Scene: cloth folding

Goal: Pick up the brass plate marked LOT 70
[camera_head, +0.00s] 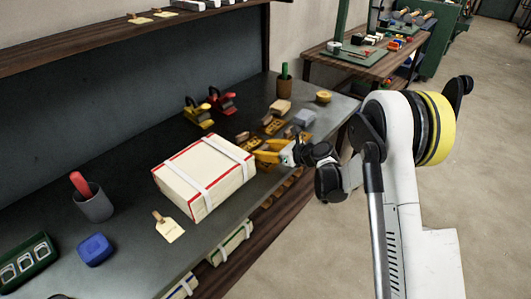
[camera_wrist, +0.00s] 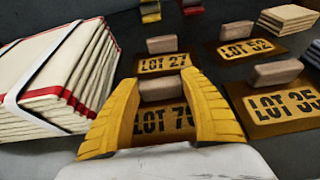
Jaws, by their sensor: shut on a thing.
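The brass plate marked LOT 70 (camera_wrist: 163,121) is between my yellow fingers in the wrist view. A beige block (camera_wrist: 160,90) rises from its far side, and the fingers partly cover the lettering and both ends. My gripper (camera_wrist: 160,92) is shut on this plate, apparently by its block. In the head view my gripper (camera_head: 262,152) is low over the dark bench, just right of the white stack with red edges, and hides the plate. I cannot tell whether the plate touches the bench.
Similar plates lie close by: LOT 27 (camera_wrist: 164,64) behind, LOT 52 (camera_wrist: 246,48) behind right, LOT 35 (camera_wrist: 284,106) at right. The strapped white stack (camera_wrist: 60,75) stands close at left. A yellow clamp (camera_head: 198,113) and red clamp (camera_head: 222,100) are farther back.

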